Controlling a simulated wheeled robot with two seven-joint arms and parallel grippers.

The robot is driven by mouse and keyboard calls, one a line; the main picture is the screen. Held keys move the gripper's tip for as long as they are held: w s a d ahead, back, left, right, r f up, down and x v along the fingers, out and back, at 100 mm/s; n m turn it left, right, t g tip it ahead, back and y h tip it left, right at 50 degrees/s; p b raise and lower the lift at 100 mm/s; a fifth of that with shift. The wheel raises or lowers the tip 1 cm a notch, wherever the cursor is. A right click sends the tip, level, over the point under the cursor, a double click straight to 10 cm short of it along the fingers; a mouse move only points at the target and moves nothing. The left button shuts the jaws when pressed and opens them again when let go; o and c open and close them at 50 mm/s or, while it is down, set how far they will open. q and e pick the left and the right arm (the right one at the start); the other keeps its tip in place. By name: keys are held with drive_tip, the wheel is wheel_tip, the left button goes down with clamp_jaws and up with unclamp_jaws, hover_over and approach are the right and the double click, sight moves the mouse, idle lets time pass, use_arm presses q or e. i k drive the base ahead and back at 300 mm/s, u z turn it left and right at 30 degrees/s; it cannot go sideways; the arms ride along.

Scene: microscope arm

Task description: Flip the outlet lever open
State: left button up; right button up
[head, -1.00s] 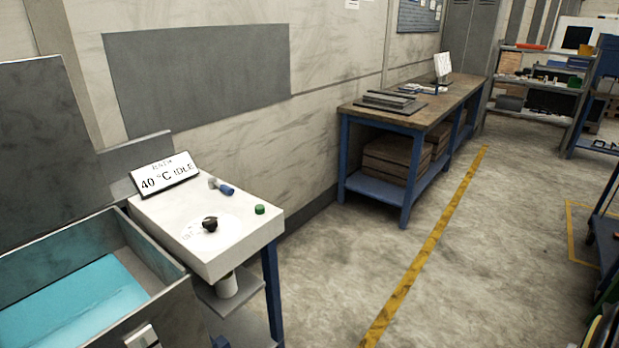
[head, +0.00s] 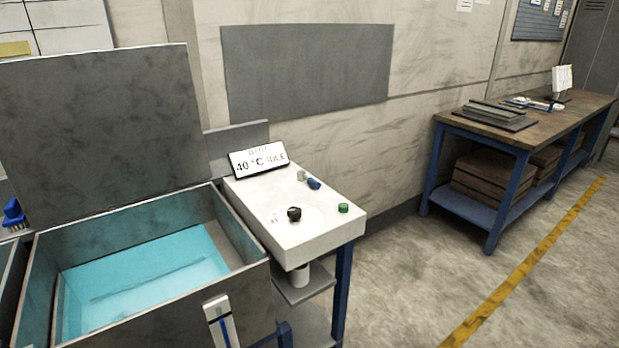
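A small part with a grey metal stub (head: 301,175) and a blue end (head: 314,184) is on top of the white control box (head: 325,228). I cannot tell for sure whether it is the outlet lever. A white upright plate with a blue strip (head: 221,322) is on the front wall of the open grey tank (head: 170,310), cut off by the bottom edge. Neither of my grippers is in view.
Blue liquid (head: 145,268) lies in the tank under a raised lid (head: 100,135). The box carries a black knob (head: 294,213), a green button (head: 343,208) and a "40 °C IDLE" display (head: 258,160). A workbench (head: 530,130) stands right; floor (head: 420,290) between is clear.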

sight(300, 174)
drive_tip(key=k, duration=0.6)
drive_tip(key=z, duration=1.2)
drive_tip(key=i, duration=2.1)
drive_tip(key=u, duration=0.95)
